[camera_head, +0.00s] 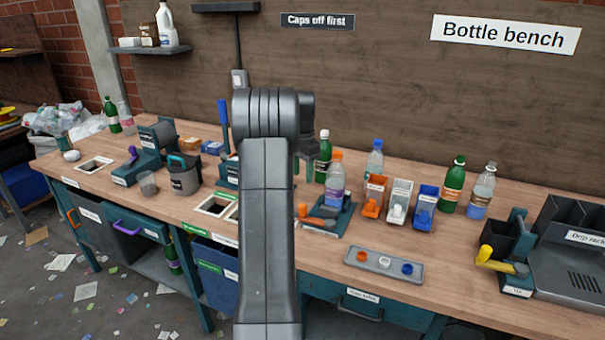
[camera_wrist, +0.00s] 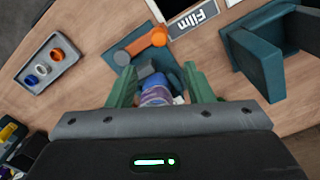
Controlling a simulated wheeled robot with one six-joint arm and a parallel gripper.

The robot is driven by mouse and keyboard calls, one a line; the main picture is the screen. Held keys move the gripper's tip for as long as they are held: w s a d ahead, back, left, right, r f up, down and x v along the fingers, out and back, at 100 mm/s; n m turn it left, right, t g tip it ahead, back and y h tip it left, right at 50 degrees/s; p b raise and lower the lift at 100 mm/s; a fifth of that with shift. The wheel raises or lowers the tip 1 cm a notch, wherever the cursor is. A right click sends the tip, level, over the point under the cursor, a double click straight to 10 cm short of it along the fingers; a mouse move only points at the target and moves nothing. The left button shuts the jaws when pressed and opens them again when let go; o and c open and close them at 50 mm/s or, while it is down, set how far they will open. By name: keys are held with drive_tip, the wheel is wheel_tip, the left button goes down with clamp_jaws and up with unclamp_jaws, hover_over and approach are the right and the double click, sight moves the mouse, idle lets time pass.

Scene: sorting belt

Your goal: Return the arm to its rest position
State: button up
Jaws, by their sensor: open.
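My gripper (camera_wrist: 158,70) is open in the wrist view, with one green finger on each side of a clear bottle with a purple label (camera_wrist: 155,95). I cannot tell whether either finger touches it. In the head view my raised arm hides most of the gripper. There the bottle (camera_head: 334,190) stands upright with an orange cap, in a teal fixture (camera_head: 338,224) with an orange lever. The fixture also shows in the wrist view (camera_wrist: 172,75), with its orange lever (camera_wrist: 140,45) beyond the fingers.
Orange (camera_head: 374,197), white (camera_head: 400,202) and blue (camera_head: 424,208) bins stand right of the bottle. A grey tray (camera_head: 350,253) holds caps in front. Green (camera_head: 453,184) and clear (camera_head: 482,193) bottles stand farther right, near a drip rack (camera_head: 570,270).

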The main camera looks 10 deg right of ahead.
sight(303, 205)
wheel_tip(303, 205, down, 14)
drive_tip(key=shift+s+r+p, duration=0.1)
drive_tip(key=shift+p, duration=0.35)
idle(0.4)
